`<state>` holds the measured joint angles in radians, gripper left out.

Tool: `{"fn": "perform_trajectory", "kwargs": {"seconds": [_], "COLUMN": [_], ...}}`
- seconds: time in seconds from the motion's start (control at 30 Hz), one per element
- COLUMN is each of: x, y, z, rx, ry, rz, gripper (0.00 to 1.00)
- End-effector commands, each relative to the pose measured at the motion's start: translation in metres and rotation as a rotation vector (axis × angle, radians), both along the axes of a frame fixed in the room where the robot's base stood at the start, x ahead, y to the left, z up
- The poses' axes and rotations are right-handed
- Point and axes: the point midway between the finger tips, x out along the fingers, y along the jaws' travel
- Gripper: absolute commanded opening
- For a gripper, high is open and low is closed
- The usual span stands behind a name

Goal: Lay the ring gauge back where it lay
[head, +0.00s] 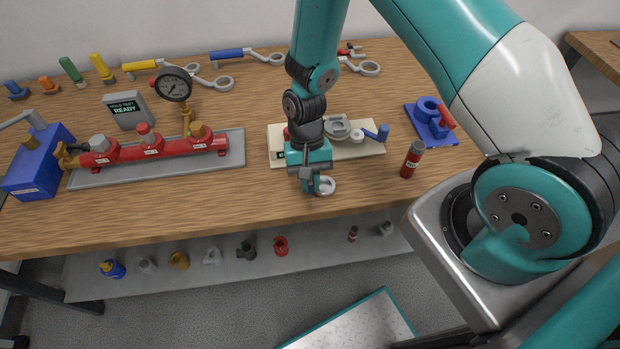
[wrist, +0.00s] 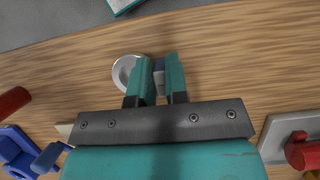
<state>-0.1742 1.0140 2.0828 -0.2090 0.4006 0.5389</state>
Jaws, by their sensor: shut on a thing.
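The ring gauge, a pale grey ring (head: 332,187), shows at my gripper's tips, low over the wooden bench near its front edge. In the wrist view the ring (wrist: 115,71) sticks out to the left of the left finger. A short grey and dark piece lies between the fingers; its join to the ring is hidden by the left finger. My gripper (head: 314,184) points down, and its fingers (wrist: 158,82) are shut on the gauge. I cannot tell whether the gauge touches the bench.
A cream board (head: 372,151) with a grey valve part stands just behind my gripper. A red cylinder (head: 412,159) and a blue stand (head: 442,139) are to the right. A red manifold (head: 170,149) on a grey plate is to the left. Bare bench lies between.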

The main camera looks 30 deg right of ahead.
Motion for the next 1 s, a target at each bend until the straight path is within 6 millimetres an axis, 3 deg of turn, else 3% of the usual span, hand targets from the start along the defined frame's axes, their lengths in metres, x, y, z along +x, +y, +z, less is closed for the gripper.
{"fn": "perform_trajectory", "kwargs": {"seconds": [0.7, 0.73, 0.83, 0.87, 1.0], "x": [-0.0001, 0.0000, -0.0001, -0.0002, -0.0002], "y": [-0.0001, 0.0000, 0.0000, 0.0000, 0.0000], "z": [-0.0072, -0.0071, -0.0065, -0.0066, -0.0066], "rx": [0.000, 0.000, 0.000, 0.000, 0.000], "ry": [0.000, 0.000, 0.000, 0.000, 0.001], "rz": [0.000, 0.000, 0.000, 0.000, 0.000], "gripper": [0.00, 0.16, 0.39, 0.44, 0.44]}}
